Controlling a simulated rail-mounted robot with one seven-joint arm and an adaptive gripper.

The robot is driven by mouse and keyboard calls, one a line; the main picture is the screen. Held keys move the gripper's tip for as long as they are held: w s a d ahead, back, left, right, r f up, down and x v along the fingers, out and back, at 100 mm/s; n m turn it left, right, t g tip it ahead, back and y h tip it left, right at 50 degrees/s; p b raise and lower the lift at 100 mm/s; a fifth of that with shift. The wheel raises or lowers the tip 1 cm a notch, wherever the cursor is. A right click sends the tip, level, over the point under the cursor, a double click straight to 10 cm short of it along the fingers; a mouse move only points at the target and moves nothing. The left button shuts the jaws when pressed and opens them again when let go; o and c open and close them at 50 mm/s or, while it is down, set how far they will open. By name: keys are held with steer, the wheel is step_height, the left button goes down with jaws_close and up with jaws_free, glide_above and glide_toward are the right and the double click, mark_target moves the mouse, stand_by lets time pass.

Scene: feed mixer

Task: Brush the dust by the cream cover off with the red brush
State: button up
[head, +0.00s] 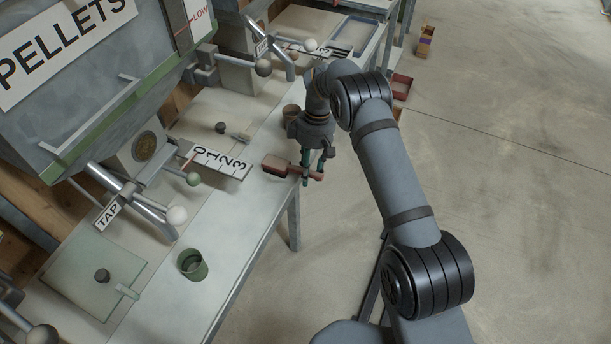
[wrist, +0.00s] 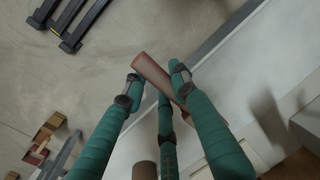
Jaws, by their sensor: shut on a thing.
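My gripper (head: 305,168) is shut on the red brush and holds it at the bench's right edge. In the head view the brush's reddish-brown block (head: 276,166) points left over the bench, and its short end sticks out right of the fingers. In the wrist view the brush (wrist: 153,74) lies slantwise between the green fingers (wrist: 155,88). A pale cream panel with a dark knob (head: 220,127) lies on the bench behind the 0-1-2-3 scale; it looks like the cream cover. I cannot make out dust beside it.
A brown cup (head: 291,113) stands close to my gripper. A green cup (head: 192,264) and a pale green cover (head: 85,265) are at the front. The tap levers and the pellet hopper (head: 95,85) overhang the bench's left side. The floor at right is mostly clear.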

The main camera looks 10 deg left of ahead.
steer(key=shift+s+a+b, duration=0.55)
steer(key=shift+s+a, duration=0.3)
steer(key=shift+s, duration=2.55)
steer(key=w+d, duration=0.2)
steer(key=w, duration=0.8)
steer(key=shift+d, duration=0.15)
step_height(320, 180, up, 3)
steer(key=shift+f+p, duration=0.1)
steer(key=shift+p, duration=1.05)
